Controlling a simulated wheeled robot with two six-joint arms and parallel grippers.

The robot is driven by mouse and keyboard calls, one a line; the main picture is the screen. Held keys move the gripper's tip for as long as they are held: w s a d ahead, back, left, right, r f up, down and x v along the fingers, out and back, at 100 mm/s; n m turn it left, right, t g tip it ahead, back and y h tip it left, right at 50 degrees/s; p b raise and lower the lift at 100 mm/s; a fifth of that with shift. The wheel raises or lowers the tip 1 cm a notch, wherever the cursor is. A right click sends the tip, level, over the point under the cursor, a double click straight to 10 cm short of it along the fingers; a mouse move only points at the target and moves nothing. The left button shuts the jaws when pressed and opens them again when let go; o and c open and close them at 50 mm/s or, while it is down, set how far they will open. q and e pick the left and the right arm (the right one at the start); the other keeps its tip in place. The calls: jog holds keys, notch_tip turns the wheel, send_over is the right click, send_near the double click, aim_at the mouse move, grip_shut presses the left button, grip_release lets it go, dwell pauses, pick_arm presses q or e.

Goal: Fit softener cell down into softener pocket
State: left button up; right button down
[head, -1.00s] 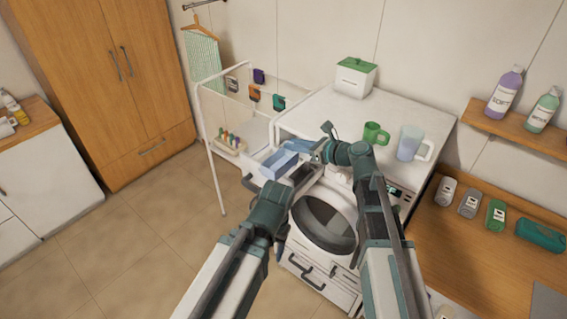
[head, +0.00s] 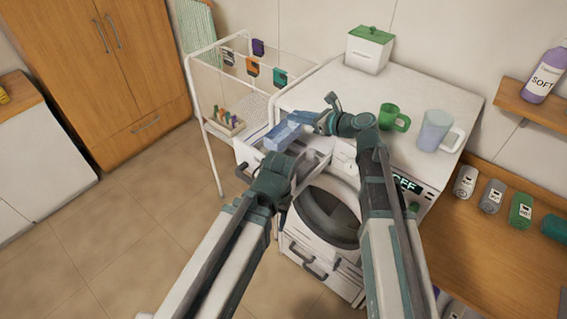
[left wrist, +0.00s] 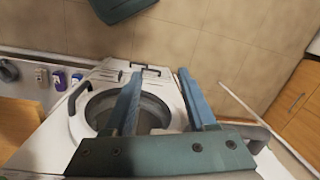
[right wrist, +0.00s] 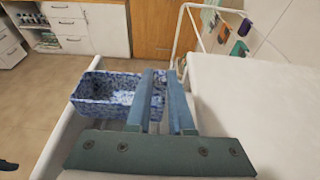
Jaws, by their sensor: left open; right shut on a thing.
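The softener cell (head: 283,135) is a small blue open-topped box; the right wrist view shows it as a speckled blue box (right wrist: 103,88). My right gripper (head: 312,118) is shut on its right-hand wall, as the right wrist view also shows at the fingers (right wrist: 160,76). The cell is over the front left of the washing machine, near a white drawer-like part (head: 312,166). I cannot tell whether it touches that part, and the softener pocket is not clearly visible. My left gripper (left wrist: 160,74) is open and empty above the machine's front; in the head view its fingers are hard to make out.
The washing machine (head: 330,90) carries a green mug (head: 394,117), a translucent jug (head: 435,131) and a white box with a green lid (head: 369,48). A white rack (head: 211,110) stands close on the left. A wooden counter (head: 490,245) is on the right. Open floor lies at front left.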

jog(key=shift+w+f, duration=0.25)
jog(key=shift+f, duration=0.1)
jog(key=shift+s+f, duration=0.1)
jog(key=shift+f+b, duration=0.3)
jog(key=shift+b, duration=0.25)
notch_tip(320, 180, down, 9)
jog(key=b, duration=0.9)
jog(key=shift+f, duration=0.15)
jog(key=shift+f, duration=0.15)
jog(key=c, duration=0.8)
grip_release()
